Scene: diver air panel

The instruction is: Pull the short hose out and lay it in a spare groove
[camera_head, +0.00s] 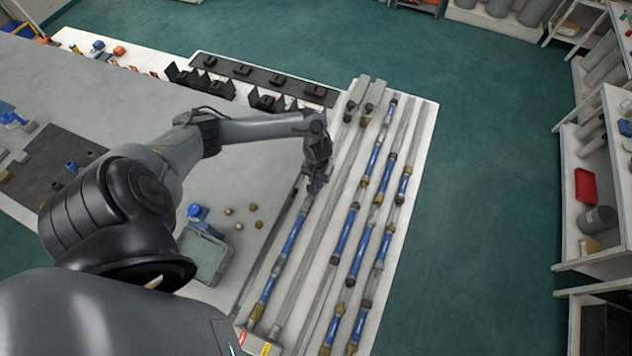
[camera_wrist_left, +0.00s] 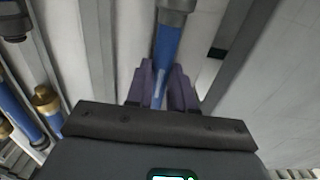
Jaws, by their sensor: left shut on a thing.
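My left gripper (camera_head: 318,182) reaches down over the far end of the leftmost hose row. It is shut on a blue hose (camera_wrist_left: 168,48), which shows between its two fingers (camera_wrist_left: 165,92) in the left wrist view. A grey coupling (camera_wrist_left: 176,5) sits on this hose just beyond the fingers. In the head view, blue hose (camera_head: 293,237) with dark and brass fittings continues from the gripper toward the near edge. The fingers hide part of the held hose, and I cannot tell its full length. My right gripper is not in view.
A long grey groove (camera_head: 322,232) right of the held row looks bare along much of its length. Further right, several rows hold blue hoses (camera_head: 361,240) with brass and dark fittings. Loose brass caps (camera_head: 239,226) and a grey-green box (camera_head: 207,262) lie to the left.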

